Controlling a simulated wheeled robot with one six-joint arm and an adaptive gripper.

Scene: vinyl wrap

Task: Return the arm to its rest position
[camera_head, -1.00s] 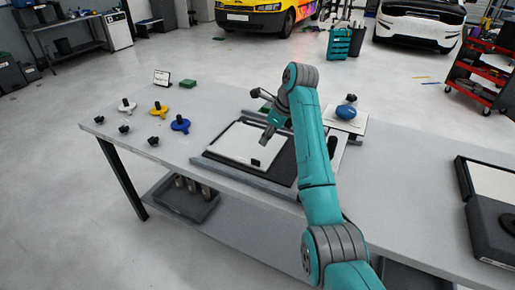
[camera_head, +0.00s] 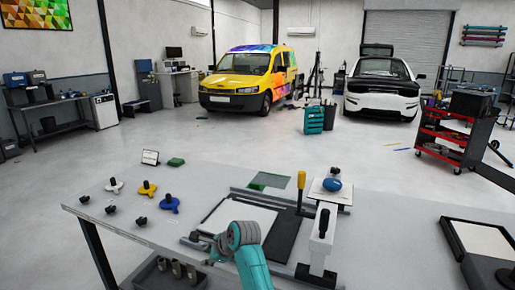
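My arm shows at the bottom centre of the head view as a teal link with a grey ribbed joint, low over the near edge of the worktable (camera_head: 385,215). My gripper cannot be made out; it is hidden or out of frame, so its fingers and anything in them are not visible. Behind the arm joint, a frame on the table holds a white sheet (camera_head: 238,212) beside a dark panel (camera_head: 285,232). The arm joint covers part of the white sheet.
Right of the arm stand a black-and-white upright device (camera_head: 319,245) and a yellow-handled tool (camera_head: 301,185). A blue object (camera_head: 332,184) rests on a white plate. White, yellow (camera_head: 147,188) and blue (camera_head: 170,203) knobs sit left. A dark-framed tray (camera_head: 449,235) lies right. The table between is clear.

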